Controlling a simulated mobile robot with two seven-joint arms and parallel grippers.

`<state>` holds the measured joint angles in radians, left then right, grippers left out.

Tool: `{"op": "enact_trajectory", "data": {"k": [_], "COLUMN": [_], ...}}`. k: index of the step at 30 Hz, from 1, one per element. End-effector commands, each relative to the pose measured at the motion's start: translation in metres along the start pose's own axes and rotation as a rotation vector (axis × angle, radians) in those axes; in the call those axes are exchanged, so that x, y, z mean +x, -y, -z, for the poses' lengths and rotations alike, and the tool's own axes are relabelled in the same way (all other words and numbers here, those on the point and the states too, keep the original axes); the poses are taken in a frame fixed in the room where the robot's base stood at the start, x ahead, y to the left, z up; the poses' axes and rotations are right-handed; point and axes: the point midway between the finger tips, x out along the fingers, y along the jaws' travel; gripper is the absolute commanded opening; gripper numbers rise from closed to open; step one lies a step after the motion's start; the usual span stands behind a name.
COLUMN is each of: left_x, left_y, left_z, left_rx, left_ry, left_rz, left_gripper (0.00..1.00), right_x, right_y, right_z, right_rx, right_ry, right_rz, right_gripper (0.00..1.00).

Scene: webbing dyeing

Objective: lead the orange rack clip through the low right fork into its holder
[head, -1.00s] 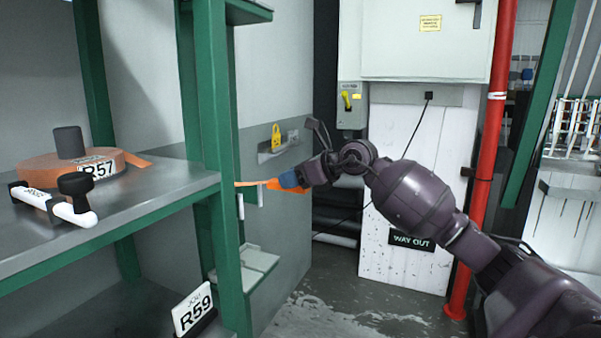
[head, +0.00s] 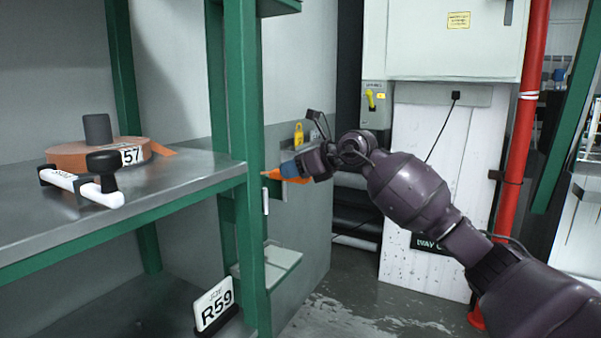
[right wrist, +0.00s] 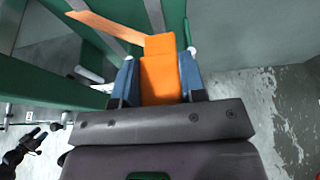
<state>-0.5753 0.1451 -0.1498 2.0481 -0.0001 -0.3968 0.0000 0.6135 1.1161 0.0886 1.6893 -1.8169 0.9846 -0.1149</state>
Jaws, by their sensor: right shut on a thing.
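My right gripper (head: 289,170) has blue fingers and is shut on the orange rack clip (head: 270,174), beside the front green post of the rack. In the right wrist view the clip (right wrist: 160,72) sits between the two blue fingers. A flat orange strap (right wrist: 105,27) runs from it to the upper left. White prongs (right wrist: 154,16) stand close to the clip there; one white prong (head: 265,201) shows on the post in the head view, below the clip. I cannot tell whether the strap lies between prongs. I cannot make out the holder.
The green post (head: 248,130) stands close left of my gripper. The shelf (head: 185,190) holds an orange webbing roll (head: 75,157) and a white-and-black handle (head: 95,190). A red pipe (head: 520,160) rises at right.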

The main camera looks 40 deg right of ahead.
Motion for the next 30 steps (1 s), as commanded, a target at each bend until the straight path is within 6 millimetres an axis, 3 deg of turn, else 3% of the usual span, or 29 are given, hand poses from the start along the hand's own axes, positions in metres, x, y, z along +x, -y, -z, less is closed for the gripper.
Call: {"op": "enact_trajectory", "data": {"k": [15,30], "left_x": [0.011,0.014], "left_y": [-0.003,-0.005], "left_z": [-0.004,-0.015], "left_rx": [0.008,0.01], "left_ry": [0.001,0.017], "left_rz": [-0.008,-0.012], "left_gripper": [0.56,0.56], "right_x": [0.037,0.05], "right_y": [0.0,0.0], "right_z": [-0.012,0.025], "right_rx": [0.002,0.002], "right_ry": [-0.001,-0.004], "right_rz": [-0.002,-0.001], "right_gripper": [0.14,0.14]}}
